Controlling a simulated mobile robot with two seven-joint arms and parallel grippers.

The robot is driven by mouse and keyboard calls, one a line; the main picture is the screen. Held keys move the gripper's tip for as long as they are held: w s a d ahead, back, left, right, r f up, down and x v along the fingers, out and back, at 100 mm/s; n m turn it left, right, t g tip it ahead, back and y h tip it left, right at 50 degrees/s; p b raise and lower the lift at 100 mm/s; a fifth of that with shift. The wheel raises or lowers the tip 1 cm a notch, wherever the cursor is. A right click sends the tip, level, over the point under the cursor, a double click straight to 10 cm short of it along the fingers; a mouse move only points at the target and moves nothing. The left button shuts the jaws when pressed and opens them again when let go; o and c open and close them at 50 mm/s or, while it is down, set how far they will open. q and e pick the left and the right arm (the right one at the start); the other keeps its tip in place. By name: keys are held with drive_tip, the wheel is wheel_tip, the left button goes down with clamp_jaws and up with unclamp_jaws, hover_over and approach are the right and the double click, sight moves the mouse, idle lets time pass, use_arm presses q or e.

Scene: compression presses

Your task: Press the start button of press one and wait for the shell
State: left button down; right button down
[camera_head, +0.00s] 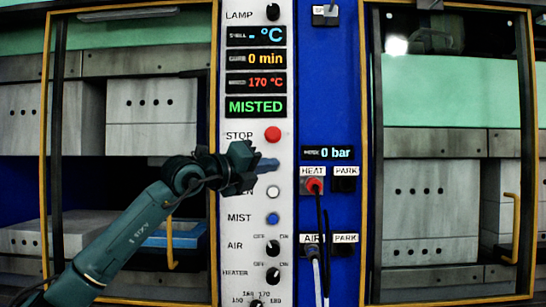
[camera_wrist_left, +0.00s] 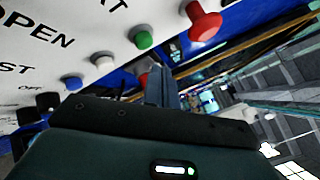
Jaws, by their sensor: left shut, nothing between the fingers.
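The white control panel (camera_head: 258,205) stands between two press bays. The green start button (camera_wrist_left: 142,37) shows in the left wrist view, between the red stop button (camera_wrist_left: 204,22) and the white open button (camera_wrist_left: 103,59). In the head view my left gripper (camera_head: 268,165) hides it, just below the red stop button (camera_head: 272,134). In the wrist view the fingertips appear apart from the green button. The panel's displays (camera_head: 256,106) read "MISTED", 170 °C, 0 min and a dash for °C. No shell is recognisable. My right gripper is out of view.
A blue panel (camera_head: 328,100) right of the controls carries a 0 bar display, a red plug (camera_head: 313,186) at HEAT and hanging hoses. Yellow-framed bays with grey press blocks (camera_head: 151,108) flank the panels. A blue-rimmed tray (camera_head: 182,240) sits low in the left bay.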

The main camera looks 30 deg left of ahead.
use_arm(q)
drive_tip(key=shift+w+a, duration=0.35)
drive_tip(key=shift+w, duration=0.25)
idle(1.0)
drive_tip(key=shift+w, duration=0.1)
idle(0.6)
drive_tip(key=shift+w+a+p, duration=0.2)
drive_tip(key=shift+w+p, duration=0.05)
drive_tip(key=shift+p, duration=0.1)
